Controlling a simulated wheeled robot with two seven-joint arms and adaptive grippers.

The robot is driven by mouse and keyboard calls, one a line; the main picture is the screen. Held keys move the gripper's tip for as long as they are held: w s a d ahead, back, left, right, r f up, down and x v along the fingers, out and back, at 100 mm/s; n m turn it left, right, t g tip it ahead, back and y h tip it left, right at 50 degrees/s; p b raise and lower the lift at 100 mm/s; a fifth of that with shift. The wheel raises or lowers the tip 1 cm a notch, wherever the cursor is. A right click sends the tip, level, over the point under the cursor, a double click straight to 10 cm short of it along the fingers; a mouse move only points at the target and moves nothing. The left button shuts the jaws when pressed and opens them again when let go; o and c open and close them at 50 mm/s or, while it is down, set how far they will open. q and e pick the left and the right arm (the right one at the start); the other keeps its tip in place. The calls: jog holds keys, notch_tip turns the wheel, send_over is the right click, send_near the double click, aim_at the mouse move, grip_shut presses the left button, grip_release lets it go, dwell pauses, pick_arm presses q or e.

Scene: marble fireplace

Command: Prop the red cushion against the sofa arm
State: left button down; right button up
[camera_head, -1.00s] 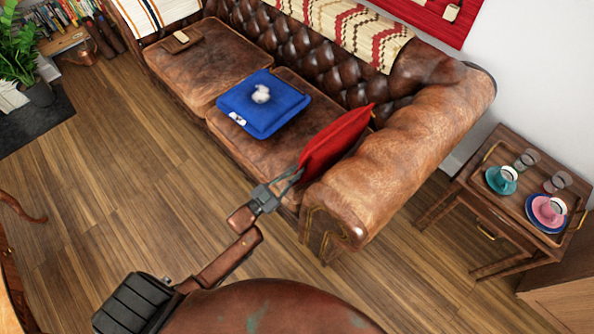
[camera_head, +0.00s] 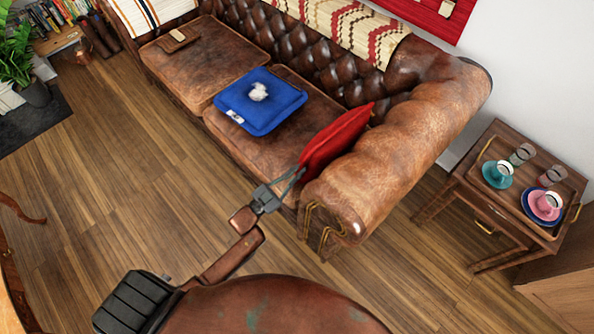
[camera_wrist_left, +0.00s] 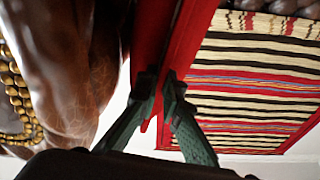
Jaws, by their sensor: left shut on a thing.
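The red cushion (camera_head: 335,138) stands tilted on the sofa seat, leaning along the inner side of the brown leather sofa arm (camera_head: 410,145). My left gripper (camera_head: 294,179) is shut on the cushion's near lower corner. In the left wrist view the gripper's two fingers (camera_wrist_left: 160,92) close on the red cushion (camera_wrist_left: 155,40), with the sofa arm (camera_wrist_left: 75,75) at the left. Whether the cushion's far edge touches the sofa's back is hard to tell. My right gripper is not in view.
A blue cushion (camera_head: 262,112) with a small white thing (camera_head: 258,91) on it lies on the seat. A side table (camera_head: 470,199) with cups and glasses stands right of the sofa. The wood floor (camera_head: 120,180) in front is clear.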

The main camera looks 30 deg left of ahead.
pick_arm(q)
jog(key=c, duration=2)
grip_release()
jog(key=shift+r, duration=0.1)
jog(key=shift+c, duration=0.2)
jog(key=s+a+p, duration=0.1)
jog(key=s, duration=0.1)
jog(key=s+a+r+p, duration=0.1)
jog(key=s+p, duration=0.1)
jog(key=s, duration=0.1)
jog(key=s+a+r+p, duration=0.1)
jog(key=s, duration=0.2)
jog(key=shift+s+p, duration=0.1)
jog(key=shift+p, duration=0.25)
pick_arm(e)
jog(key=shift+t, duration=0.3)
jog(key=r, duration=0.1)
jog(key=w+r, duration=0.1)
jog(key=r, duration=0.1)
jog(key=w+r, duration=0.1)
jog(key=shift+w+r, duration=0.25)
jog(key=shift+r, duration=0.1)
